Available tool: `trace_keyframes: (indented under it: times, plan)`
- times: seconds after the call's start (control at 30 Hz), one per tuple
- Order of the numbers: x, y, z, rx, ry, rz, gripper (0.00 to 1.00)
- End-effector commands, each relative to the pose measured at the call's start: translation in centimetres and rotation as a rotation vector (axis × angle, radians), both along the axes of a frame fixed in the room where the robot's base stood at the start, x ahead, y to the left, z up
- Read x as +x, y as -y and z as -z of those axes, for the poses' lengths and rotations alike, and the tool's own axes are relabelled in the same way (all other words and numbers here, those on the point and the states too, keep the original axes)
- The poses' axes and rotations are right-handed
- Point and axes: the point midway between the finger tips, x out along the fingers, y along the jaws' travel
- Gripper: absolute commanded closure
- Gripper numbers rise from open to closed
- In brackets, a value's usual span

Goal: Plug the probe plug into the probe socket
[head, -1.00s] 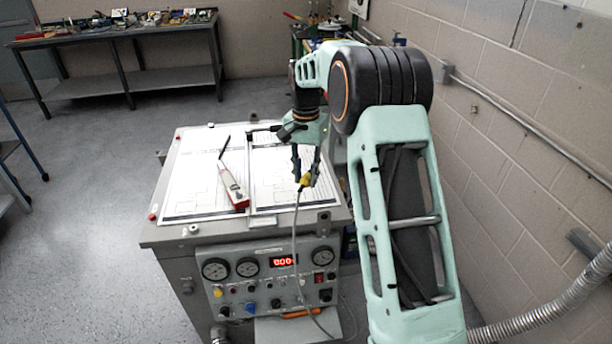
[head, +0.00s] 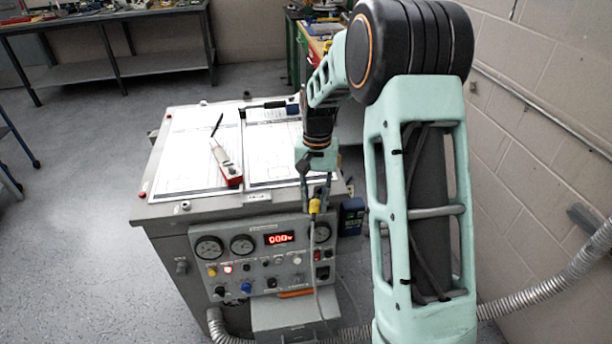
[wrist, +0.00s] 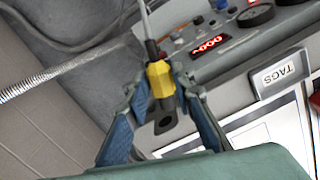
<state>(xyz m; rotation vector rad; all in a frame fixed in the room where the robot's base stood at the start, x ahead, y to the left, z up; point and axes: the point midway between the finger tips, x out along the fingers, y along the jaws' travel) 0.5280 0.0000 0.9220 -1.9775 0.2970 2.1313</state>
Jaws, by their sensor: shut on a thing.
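The yellow probe plug (head: 315,206) is held in my gripper (head: 316,204), in front of the right part of the control panel in the head view. In the wrist view my gripper (wrist: 168,108) has its two fingers closed on the yellow plug body (wrist: 160,78), with a dark end toward the camera and a grey cable running from the other end. The cable (head: 318,265) hangs down past the panel. I cannot tell which opening on the panel (head: 262,262) is the probe socket; the right gauge is partly hidden behind the gripper and plug.
The bench top (head: 230,206) carries white sheets and a red and grey handheld meter (head: 226,165). The panel has gauges, a red display (head: 279,239), knobs and an orange-handled tool (head: 296,293) below. A dark blue box (head: 351,217) hangs at the bench's right side.

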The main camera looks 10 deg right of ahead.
Motion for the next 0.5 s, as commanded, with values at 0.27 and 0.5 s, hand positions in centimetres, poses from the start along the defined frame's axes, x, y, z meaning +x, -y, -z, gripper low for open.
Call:
trace_keyframes:
  times: [0.27, 0.5]
  plan:
    - [-3.4, 1.7, 11.4, 0.008, -0.033, -0.089, 1.0]
    - [-7.0, 2.8, 20.0, 0.013, -0.06, -0.174, 1.0]
